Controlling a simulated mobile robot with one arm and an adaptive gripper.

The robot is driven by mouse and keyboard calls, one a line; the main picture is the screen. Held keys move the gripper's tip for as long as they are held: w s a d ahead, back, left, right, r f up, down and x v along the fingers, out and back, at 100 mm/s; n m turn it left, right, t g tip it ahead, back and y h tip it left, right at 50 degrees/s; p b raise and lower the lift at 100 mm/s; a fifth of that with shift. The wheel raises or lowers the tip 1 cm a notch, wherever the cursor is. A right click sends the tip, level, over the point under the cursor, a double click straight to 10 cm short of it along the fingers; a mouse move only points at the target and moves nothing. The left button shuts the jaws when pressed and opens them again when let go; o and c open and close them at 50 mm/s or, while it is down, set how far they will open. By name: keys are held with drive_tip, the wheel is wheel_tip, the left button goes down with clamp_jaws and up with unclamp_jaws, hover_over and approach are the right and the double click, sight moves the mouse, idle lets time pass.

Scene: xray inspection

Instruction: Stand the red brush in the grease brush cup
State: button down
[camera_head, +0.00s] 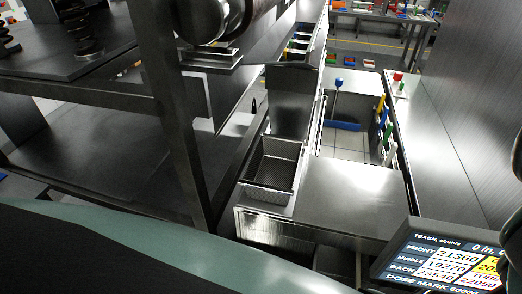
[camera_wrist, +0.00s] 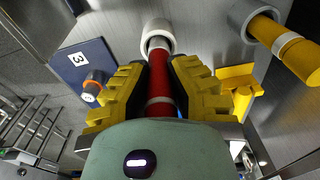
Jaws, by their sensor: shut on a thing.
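My gripper (camera_wrist: 160,66) shows in the wrist view, with its yellow fingers and dark pads closed on both sides of the red brush (camera_wrist: 161,82). The brush has a red shaft with a pale band nearer to me. Its narrower grey far end lines up with the opening of a white round cup (camera_wrist: 168,30). I cannot tell how deep that end sits in the cup, or whether this is the grease brush cup. The brush's near end is hidden behind my wrist. I cannot make out the gripper or the red brush in the head view.
In the wrist view, a yellow handle (camera_wrist: 290,50) stands in a second white ring (camera_wrist: 236,17) at right. A blue plate marked 3 (camera_wrist: 82,62) is at left.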

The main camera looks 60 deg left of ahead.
drive_tip(key=shift+f+b, duration=0.45)
drive_tip(key=shift+f, duration=0.2)
drive_tip(key=c, duration=1)
unclamp_jaws()
drive_tip(key=shift+r, duration=0.15)
drive_tip(key=r, duration=0.9)
drive_tip(key=shift+s+a+r, duration=0.15)
drive_tip(key=shift+s+r, duration=0.1)
drive_tip(key=shift+r, duration=0.1)
drive_tip(key=shift+a+r, duration=0.15)
drive_tip(key=shift+r, duration=0.85)
